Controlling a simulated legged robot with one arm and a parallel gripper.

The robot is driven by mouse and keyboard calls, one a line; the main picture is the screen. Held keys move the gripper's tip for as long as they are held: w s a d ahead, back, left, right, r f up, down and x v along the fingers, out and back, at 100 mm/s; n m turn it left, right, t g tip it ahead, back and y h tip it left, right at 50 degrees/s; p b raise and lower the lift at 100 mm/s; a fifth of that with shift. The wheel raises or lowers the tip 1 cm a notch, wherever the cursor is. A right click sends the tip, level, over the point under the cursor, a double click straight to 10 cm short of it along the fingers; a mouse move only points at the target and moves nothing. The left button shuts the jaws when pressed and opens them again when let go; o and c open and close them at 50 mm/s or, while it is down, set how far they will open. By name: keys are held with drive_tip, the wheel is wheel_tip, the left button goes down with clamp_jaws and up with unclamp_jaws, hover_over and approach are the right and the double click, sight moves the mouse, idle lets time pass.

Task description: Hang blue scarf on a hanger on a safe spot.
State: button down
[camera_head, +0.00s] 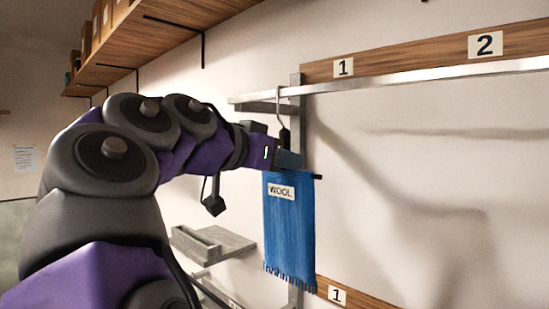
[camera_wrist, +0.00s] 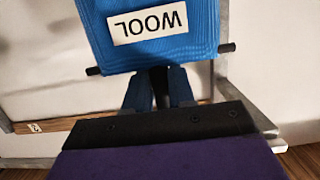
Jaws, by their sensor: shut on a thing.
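The blue scarf (camera_head: 290,232), with a white label reading WOOL, hangs down with its fringe at the bottom. It drapes over the dark bar of a hanger (camera_head: 317,176). My gripper (camera_head: 286,152) is shut on the hanger just above the scarf. The hanger's thin hook rises to the upper metal rail (camera_head: 400,81), near its left end; I cannot tell whether it rests on the rail. In the wrist view the scarf (camera_wrist: 180,55) appears upside down beyond my gripper (camera_wrist: 160,85), with the hanger bar's ends (camera_wrist: 228,47) sticking out both sides.
Wooden boards carry number signs 1 (camera_head: 343,68) and 2 (camera_head: 485,44) above the rail, and another 1 (camera_head: 337,295) below. A grey ledge (camera_head: 210,243) is lower left of the scarf. A wooden shelf (camera_head: 165,40) runs overhead. The visible rail to the right is empty.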

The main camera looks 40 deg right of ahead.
drive_tip(key=shift+w+a, duration=0.1)
drive_tip(key=shift+a, duration=0.35)
drive_tip(key=c, duration=0.9)
unclamp_jaws()
